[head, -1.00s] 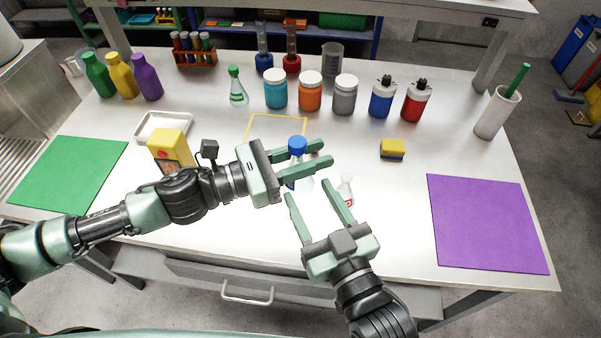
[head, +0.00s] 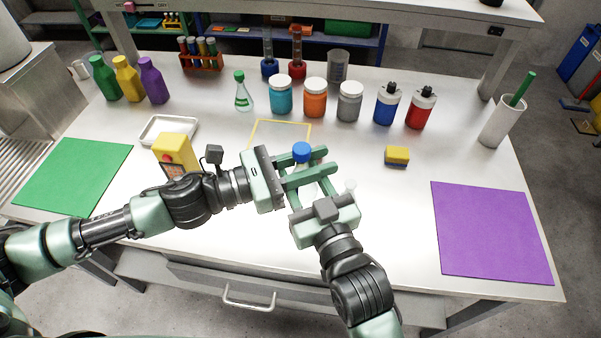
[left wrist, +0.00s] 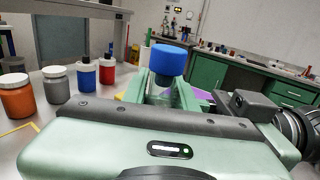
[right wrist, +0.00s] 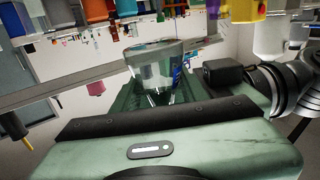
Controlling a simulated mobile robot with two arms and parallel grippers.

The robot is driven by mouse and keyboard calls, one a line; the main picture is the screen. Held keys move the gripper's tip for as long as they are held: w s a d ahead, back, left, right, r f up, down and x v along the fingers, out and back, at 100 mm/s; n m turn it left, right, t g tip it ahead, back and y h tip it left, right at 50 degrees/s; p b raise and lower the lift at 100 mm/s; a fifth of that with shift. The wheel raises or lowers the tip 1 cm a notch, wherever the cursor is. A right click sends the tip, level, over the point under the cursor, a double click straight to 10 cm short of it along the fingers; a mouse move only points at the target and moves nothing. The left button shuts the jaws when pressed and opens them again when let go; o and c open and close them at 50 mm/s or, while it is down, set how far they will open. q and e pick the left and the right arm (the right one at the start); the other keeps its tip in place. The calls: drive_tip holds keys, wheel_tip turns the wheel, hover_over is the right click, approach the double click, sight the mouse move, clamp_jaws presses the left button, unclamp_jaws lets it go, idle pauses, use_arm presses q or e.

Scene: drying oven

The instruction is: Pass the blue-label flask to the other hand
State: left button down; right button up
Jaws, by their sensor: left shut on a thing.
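The blue-label flask (head: 302,152) has a blue cap and stands upright between the fingers of my left gripper (head: 326,161), which is shut on it. Its blue cap (left wrist: 171,60) is large in the left wrist view. My right gripper (head: 308,183) has come in from the front, with its fingers crossing below the left fingers. It is open, one finger on each side of the flask's lower body. In the right wrist view the clear glass flask (right wrist: 155,68) with a blue label mark shows between the right fingers. The left fingers hide part of the flask.
A yellow square outline (head: 280,121) lies behind the grippers. A yellow-blue sponge (head: 397,156) and purple mat (head: 490,232) are to the right. A yellow device (head: 176,152) is near my left wrist.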

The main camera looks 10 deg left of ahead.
use_arm(q)
drive_tip(key=c, duration=1)
unclamp_jaws()
drive_tip(key=shift+c, duration=0.2)
drive_tip(key=shift+a, duration=0.1)
